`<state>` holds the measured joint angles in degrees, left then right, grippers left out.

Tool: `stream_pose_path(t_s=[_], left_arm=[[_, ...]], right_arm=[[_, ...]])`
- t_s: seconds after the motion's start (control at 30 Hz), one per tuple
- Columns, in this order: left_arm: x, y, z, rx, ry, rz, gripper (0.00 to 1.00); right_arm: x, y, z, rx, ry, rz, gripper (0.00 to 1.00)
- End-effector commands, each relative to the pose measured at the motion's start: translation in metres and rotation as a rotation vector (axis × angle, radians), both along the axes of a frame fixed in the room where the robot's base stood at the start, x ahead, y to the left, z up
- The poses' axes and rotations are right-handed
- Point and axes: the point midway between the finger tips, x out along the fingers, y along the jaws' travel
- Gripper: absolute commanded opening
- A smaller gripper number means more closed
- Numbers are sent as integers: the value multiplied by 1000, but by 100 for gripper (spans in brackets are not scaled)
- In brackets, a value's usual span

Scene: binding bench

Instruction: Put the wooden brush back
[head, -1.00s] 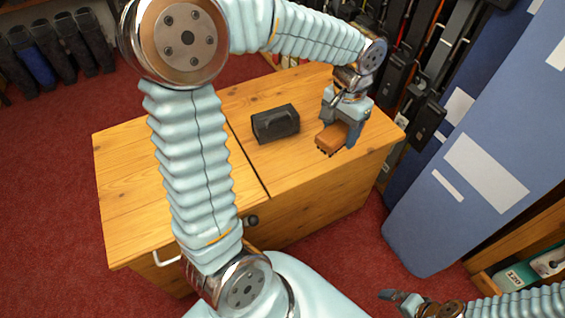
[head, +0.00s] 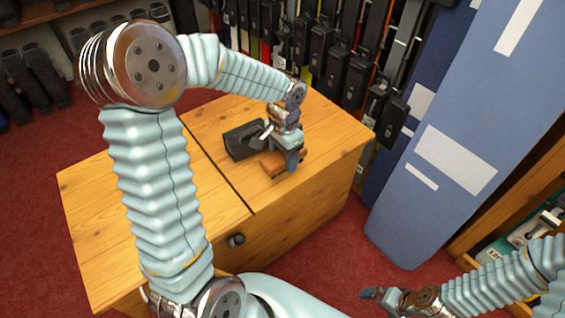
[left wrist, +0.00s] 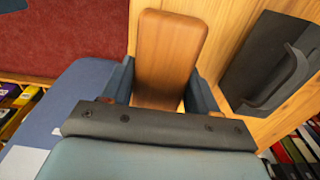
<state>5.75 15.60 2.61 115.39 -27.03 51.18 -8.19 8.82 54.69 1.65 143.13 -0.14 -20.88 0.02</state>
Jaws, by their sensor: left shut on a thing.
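The wooden brush (head: 272,165) is brown and shows at the jaws of my left gripper (head: 290,162), over the right part of the wooden bench top. In the left wrist view the brush (left wrist: 168,55) stands out between the two fingers of the left gripper (left wrist: 160,95), which are shut on it. Whether the brush touches the bench top is hard to tell. My right gripper (head: 372,294) is low at the bottom right, away from the bench, with its fingers too small to judge.
A black box-like thing with a handle (head: 241,142) lies on the bench (head: 320,140) close to the brush; it also shows in the left wrist view (left wrist: 268,62). Blue panels (head: 440,130) stand to the right. Dark cases hang behind. The bench's left part is clear.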

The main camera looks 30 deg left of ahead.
Motion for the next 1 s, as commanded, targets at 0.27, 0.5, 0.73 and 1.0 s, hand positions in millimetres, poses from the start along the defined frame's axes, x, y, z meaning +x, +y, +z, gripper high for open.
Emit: stream_pose_path(t_s=[0.27, 0.5, 0.73, 1.0], left_arm=[[10, 9, -24, -1, 3, 0, 26], [10, 8, -46, -1, -2, 0, 26], [10, 8, -49, -1, -2, 0, 26], [10, 8, -49, 0, -1, 0, 85]], right_arm=[[0, 0, -1, 0, 0, 0, 100], [0, 0, -2, 0, 0, 0, 100], [0, 0, -5, -1, 0, -1, 100], [0, -1, -5, -1, 0, -1, 100]])
